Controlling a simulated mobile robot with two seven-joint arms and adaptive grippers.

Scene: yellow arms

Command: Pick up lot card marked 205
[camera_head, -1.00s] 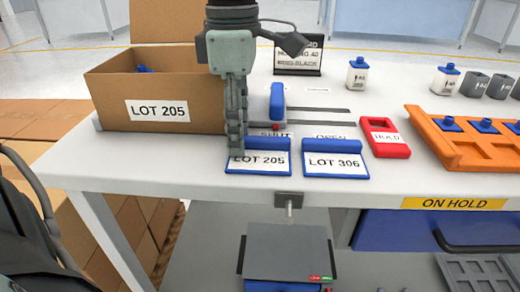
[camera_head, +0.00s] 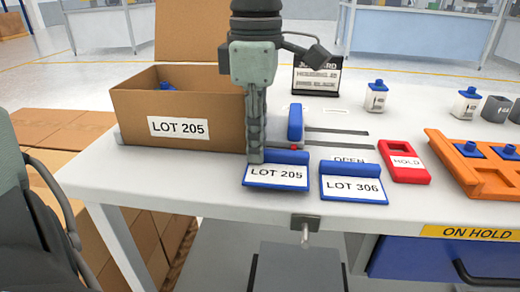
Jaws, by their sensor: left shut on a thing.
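The lot card marked LOT 205 (camera_head: 276,175) is a white card with a blue top bar and frame, near the front edge of the table. My left gripper (camera_head: 256,158) reaches down from above and is shut on the card at its upper left part. The card looks slightly raised, but its clearance from the table is hard to tell. The fingers hide part of the blue bar. A similar card marked LOT 306 (camera_head: 353,186) lies just to the right. My right gripper is out of view.
An open cardboard box (camera_head: 220,110) labelled LOT 205 stands left of the gripper. A blue slider handle (camera_head: 295,121) stands behind the card. A red HOLD frame (camera_head: 404,173) and an orange tray (camera_head: 443,149) lie to the right. A black sign (camera_head: 317,78) and white bottles stand behind.

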